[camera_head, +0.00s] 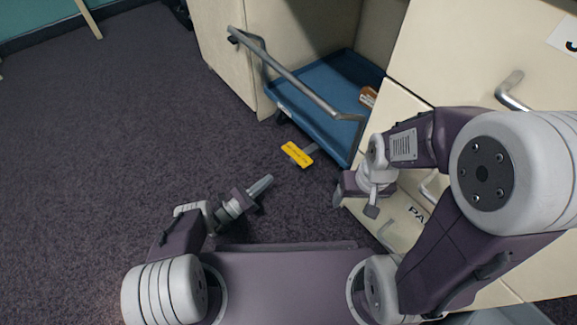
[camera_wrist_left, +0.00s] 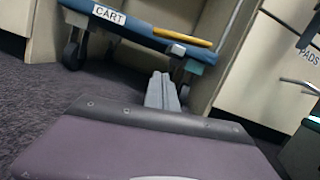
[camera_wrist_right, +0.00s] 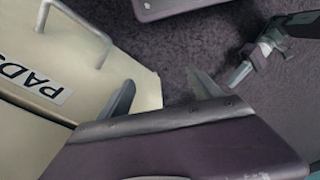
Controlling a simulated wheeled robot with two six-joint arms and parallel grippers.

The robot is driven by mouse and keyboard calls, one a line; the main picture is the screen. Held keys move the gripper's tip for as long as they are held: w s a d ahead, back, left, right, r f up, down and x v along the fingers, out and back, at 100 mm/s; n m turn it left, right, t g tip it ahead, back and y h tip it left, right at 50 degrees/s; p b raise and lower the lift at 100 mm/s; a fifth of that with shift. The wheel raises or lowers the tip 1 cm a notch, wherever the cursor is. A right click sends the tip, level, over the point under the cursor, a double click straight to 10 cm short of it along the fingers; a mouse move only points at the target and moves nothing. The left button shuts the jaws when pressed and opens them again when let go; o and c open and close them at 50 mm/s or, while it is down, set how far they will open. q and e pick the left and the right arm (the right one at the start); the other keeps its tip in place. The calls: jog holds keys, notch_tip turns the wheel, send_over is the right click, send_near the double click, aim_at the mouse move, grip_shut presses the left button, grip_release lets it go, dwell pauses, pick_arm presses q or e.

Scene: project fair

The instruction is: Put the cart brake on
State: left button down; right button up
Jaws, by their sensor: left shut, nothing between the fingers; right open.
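The blue cart (camera_head: 317,86) stands in an open bay between cream cabinets, with a grey push handle (camera_head: 297,80) across its front. A yellow brake pedal (camera_head: 297,154) juts from its front edge on a grey arm. In the left wrist view the pedal (camera_wrist_left: 184,38) looks raised, near the level of the deck (camera_wrist_left: 135,28). My left gripper (camera_head: 264,184) is shut and empty, below and left of the pedal, apart from it. Its fingers (camera_wrist_left: 162,90) point toward the cart. My right gripper (camera_head: 355,204) is open and empty beside the right cabinet's lower drawer; its fingers also show in the right wrist view (camera_wrist_right: 165,92).
A brown item (camera_head: 368,96) lies on the cart deck. Cabinet drawers with metal handles (camera_head: 510,90) rise on the right, close to my right arm. A drawer labelled PADS (camera_wrist_right: 20,85) is beside my right gripper. Dark carpet (camera_head: 110,110) on the left is clear.

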aim_at(297, 154)
pick_arm(q)
jog(key=shift+a+f, duration=0.15)
jog(key=w+d+r+b, duration=0.2)
jog(key=w+d+r, duration=0.4)
jog(key=d, duration=0.1)
jog(key=shift+w+d+r, duration=0.15)
jog(key=shift+w+d, duration=0.05)
dwell(0.4)
jog(key=shift+r, duration=0.1)
